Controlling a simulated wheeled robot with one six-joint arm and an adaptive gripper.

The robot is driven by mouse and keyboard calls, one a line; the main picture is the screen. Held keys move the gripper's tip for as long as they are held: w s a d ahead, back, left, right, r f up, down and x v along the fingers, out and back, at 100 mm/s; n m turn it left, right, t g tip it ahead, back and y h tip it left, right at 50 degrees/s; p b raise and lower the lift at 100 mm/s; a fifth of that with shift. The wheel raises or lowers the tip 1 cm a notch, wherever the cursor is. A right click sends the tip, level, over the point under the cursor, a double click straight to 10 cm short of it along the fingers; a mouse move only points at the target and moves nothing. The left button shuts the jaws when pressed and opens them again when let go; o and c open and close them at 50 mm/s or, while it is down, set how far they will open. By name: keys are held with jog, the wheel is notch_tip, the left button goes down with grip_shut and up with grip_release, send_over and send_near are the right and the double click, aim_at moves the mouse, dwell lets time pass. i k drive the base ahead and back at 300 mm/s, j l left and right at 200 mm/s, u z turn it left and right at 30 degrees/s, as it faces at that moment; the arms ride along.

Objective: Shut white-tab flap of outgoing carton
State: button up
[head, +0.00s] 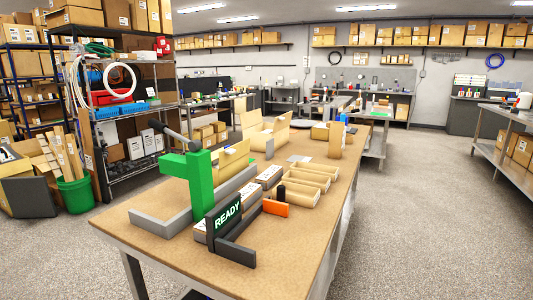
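An open cardboard carton (265,139) stands toward the back of the wooden workbench, with flaps raised at its sides. A small pale mark shows near its middle, but I cannot tell whether it is the white tab. Nearer, a tan cardboard panel (235,160) with a small blue-and-white mark stands tilted up behind the green post; what it belongs to is partly hidden. I cannot tell which of these is the outgoing carton. My gripper is not in view.
On the workbench (290,240) stand a green post (200,182), a black READY sign (225,222), an orange block (275,208), tan open trays (300,192) and an upright tan box (335,140). The bench's front right surface is clear. Open floor (430,220) lies to the right.

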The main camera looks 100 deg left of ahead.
aim_at(239, 153)
jog(key=u, duration=3.55)
jog(key=i+l+u, duration=0.1)
jog(key=i+l, duration=0.2)
jog(key=i+l+u, duration=0.1)
jog(key=i+l, duration=0.2)
jog(key=l, duration=0.2)
